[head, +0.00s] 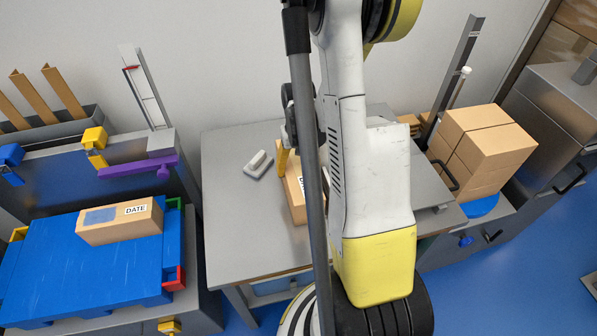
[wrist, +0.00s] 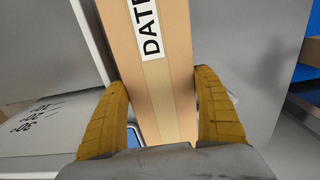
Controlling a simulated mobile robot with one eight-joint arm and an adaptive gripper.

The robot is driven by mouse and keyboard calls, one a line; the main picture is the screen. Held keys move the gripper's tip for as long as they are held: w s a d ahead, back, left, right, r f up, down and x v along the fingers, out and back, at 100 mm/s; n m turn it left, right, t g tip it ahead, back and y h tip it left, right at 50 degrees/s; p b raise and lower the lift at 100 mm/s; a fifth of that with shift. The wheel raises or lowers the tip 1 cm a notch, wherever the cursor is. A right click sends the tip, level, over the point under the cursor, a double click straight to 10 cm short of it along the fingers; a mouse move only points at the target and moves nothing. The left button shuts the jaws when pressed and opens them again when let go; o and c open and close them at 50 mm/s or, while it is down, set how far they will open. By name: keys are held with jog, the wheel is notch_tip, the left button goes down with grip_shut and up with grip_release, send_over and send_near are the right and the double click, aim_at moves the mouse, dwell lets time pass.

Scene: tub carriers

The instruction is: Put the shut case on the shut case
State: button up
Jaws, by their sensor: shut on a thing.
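One shut case (head: 110,222) is a tan carton with a DATE label and a blue-grey patch. It lies on the blue slatted platform (head: 60,262) at left in the head view. The other shut case (head: 295,195) is a similar tan carton, partly hidden behind my arm over the grey table. In the wrist view this case (wrist: 165,60) stands between the two yellow fingers of my gripper (wrist: 160,85), its DATE label and tape strip showing. My gripper is shut on it, one finger on each side. I cannot tell whether the case touches the table.
A grey table (head: 240,230) stands in the middle, with a small grey-white block (head: 258,164) on it. Stacked tan boxes (head: 485,150) stand at right. A purple bar (head: 135,168) and a yellow clamp (head: 95,147) sit behind the platform.

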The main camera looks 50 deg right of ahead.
notch_tip(320, 180, up, 18)
jog(key=p, duration=0.6)
